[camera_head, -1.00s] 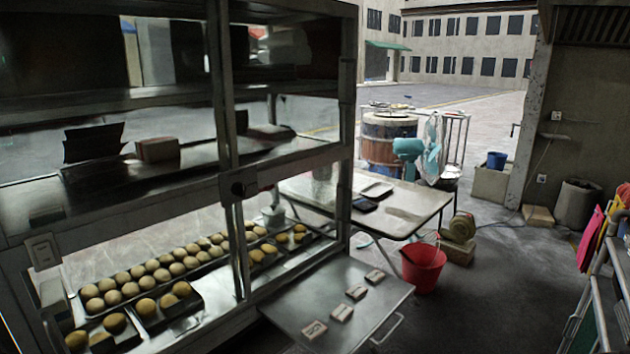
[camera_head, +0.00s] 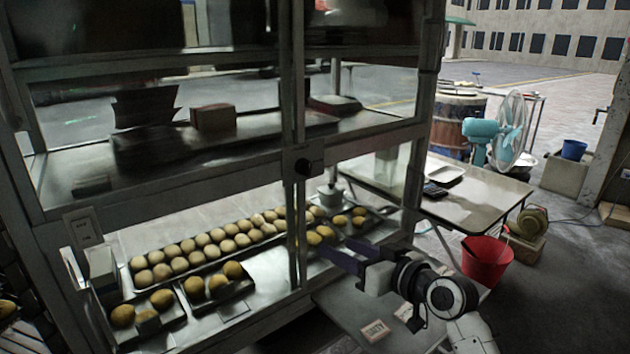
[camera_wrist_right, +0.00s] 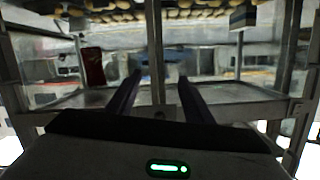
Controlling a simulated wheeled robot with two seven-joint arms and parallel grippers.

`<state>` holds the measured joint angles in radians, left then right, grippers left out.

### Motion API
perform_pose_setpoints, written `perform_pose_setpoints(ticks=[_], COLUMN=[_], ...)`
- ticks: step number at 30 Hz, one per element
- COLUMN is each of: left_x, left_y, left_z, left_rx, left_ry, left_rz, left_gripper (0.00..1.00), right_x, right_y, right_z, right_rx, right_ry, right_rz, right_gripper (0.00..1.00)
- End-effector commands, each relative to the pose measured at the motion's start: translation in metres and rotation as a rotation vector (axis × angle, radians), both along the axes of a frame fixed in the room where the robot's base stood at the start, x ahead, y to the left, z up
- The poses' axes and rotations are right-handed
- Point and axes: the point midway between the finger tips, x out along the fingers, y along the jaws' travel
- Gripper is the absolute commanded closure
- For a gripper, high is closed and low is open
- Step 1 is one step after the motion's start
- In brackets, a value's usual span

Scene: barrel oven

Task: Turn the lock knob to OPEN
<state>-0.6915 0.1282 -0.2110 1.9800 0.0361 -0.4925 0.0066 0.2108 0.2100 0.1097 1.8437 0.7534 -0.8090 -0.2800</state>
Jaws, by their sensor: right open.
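The dark round lock knob (camera_head: 308,167) sits on a plate on the middle post of the glass display cabinet (camera_head: 160,215). Its lettering is too small to read. My right gripper (camera_head: 338,255) is below and to the right of the knob, in front of the lower cabinet opening, and apart from the knob. Its two dark fingers are spread with nothing between them; they also show in the right wrist view (camera_wrist_right: 160,76). I cannot make out the knob surely in the wrist view. My left gripper is not in view.
Rows of buns (camera_head: 205,243) lie on trays inside the cabinet. A switch plate (camera_head: 83,229) is on the cabinet's left. A low shelf with small cards (camera_head: 374,331) lies beneath my right arm. A table (camera_head: 480,202), fan (camera_head: 497,135) and red bucket (camera_head: 486,262) stand at right.

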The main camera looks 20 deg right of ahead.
Motion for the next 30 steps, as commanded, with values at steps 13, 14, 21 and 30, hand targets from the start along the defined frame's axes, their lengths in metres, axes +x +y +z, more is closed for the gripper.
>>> perform_pose_setpoints(ticks=[13, 14, 21, 30], left_x=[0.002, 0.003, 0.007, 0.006], left_y=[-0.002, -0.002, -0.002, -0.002], left_z=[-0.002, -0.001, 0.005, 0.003], left_rx=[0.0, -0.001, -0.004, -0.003], left_ry=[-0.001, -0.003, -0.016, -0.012], left_rz=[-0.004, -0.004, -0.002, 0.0], left_gripper=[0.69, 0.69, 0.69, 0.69], right_x=[0.04, 0.044, 0.086, 0.116], right_y=[-0.006, -0.004, 0.015, 0.028], right_z=[0.133, 0.132, 0.133, 0.131], right_rx=[0.075, 0.075, 0.076, 0.071], right_ry=[-0.204, -0.201, -0.202, -0.201], right_rz=[0.081, 0.082, 0.08, 0.08], right_gripper=[0.53, 0.53, 0.53, 0.53])
